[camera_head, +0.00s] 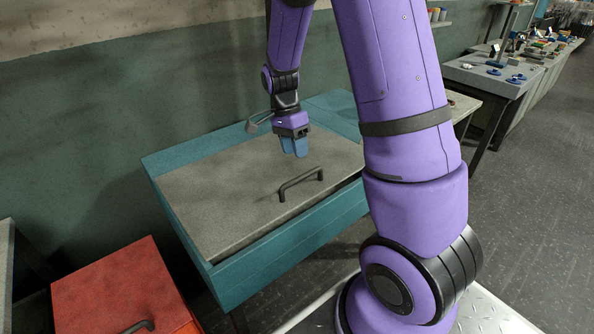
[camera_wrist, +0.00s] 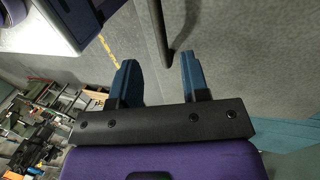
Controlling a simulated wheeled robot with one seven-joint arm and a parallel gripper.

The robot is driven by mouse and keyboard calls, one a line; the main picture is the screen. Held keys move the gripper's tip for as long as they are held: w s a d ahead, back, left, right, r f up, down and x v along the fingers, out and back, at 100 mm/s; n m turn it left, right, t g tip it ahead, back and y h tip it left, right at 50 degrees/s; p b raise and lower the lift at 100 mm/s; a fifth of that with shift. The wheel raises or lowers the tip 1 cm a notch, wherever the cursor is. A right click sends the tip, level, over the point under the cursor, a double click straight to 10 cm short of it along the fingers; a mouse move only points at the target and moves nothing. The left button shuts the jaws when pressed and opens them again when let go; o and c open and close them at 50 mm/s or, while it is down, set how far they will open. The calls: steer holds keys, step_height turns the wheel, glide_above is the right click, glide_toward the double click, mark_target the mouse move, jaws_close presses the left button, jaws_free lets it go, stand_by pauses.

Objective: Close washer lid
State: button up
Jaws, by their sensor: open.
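The washer (camera_head: 285,245) is a teal box with a flat grey lid (camera_head: 225,190) on top. The lid lies level or nearly level within the teal rim, with a dark gap along its front edge; I cannot tell whether it is fully seated. A black bar handle (camera_head: 300,182) stands on the lid near its front right. My gripper (camera_head: 295,147) is above the lid, behind the handle in the head view, with blue fingers pointing down. In the wrist view my gripper (camera_wrist: 157,66) is open and empty, and the dark handle (camera_wrist: 159,25) shows beyond the fingertips, apart from them.
A red box (camera_head: 125,290) with a black handle stands at lower left. A green and cream wall runs behind the washer. Workbenches (camera_head: 490,78) with small parts line the right back. Grey floor (camera_head: 540,190) is clear at right.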

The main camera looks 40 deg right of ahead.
steer(key=x, duration=0.7)
jaws_close()
